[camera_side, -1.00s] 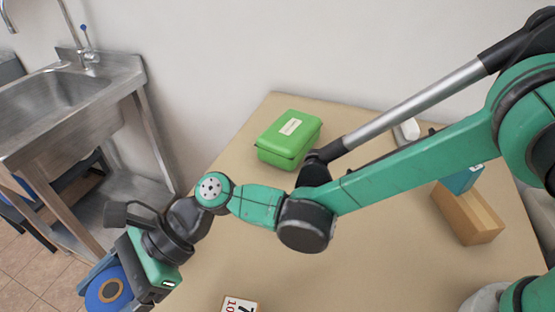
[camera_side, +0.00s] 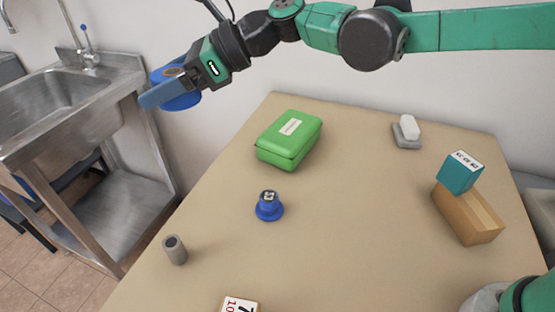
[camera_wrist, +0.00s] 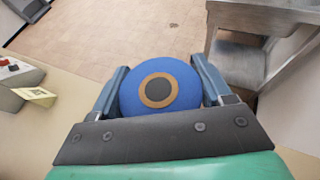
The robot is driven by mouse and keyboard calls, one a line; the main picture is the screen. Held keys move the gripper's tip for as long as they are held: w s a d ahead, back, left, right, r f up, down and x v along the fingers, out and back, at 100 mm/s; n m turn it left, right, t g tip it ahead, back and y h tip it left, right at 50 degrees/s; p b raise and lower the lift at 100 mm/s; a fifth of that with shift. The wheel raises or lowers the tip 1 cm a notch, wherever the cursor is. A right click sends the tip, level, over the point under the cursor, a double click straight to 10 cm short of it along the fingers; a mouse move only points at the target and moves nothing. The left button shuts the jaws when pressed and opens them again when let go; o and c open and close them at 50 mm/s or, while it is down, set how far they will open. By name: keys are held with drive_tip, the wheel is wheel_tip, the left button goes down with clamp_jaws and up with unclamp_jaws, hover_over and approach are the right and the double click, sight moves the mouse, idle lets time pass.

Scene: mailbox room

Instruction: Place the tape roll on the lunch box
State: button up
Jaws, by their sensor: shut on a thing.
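The tape roll (camera_side: 182,98) is a blue disc with a tan ring and dark centre. My gripper (camera_side: 160,90) is shut on it and holds it up in the air, left of the lunch box and higher in the side view. In the wrist view the tape roll (camera_wrist: 158,88) sits between the two fingers of my gripper (camera_wrist: 160,85). The green lunch box (camera_side: 290,139) lies closed on the table, with a pale label on its lid. Its top is clear.
A blue object (camera_side: 269,206) and a grey cylinder (camera_side: 175,250) stand on the tan table (camera_side: 340,240). A number card (camera_side: 240,305) lies at the front. A wooden block (camera_side: 468,214) with a teal box (camera_side: 461,172) is at right. A steel sink (camera_side: 70,95) stands left.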

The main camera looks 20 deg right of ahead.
drive_tip(key=w+d+r+m+t+h, duration=0.25)
drive_tip(key=w+d, duration=0.35)
drive_tip(key=d, duration=0.3)
drive_tip(key=m+t+h, duration=0.2)
drive_tip(key=m+t, duration=0.3)
hover_over(285, 125)
drive_tip(key=shift+g, duration=0.25)
wheel_tip(285, 125, down, 14)
drive_tip(key=shift+f, duration=2.45)
drive_tip(key=o, duration=1.2)
drive_tip(key=shift+f, duration=0.1)
drive_tip(key=shift+o, duration=0.2)
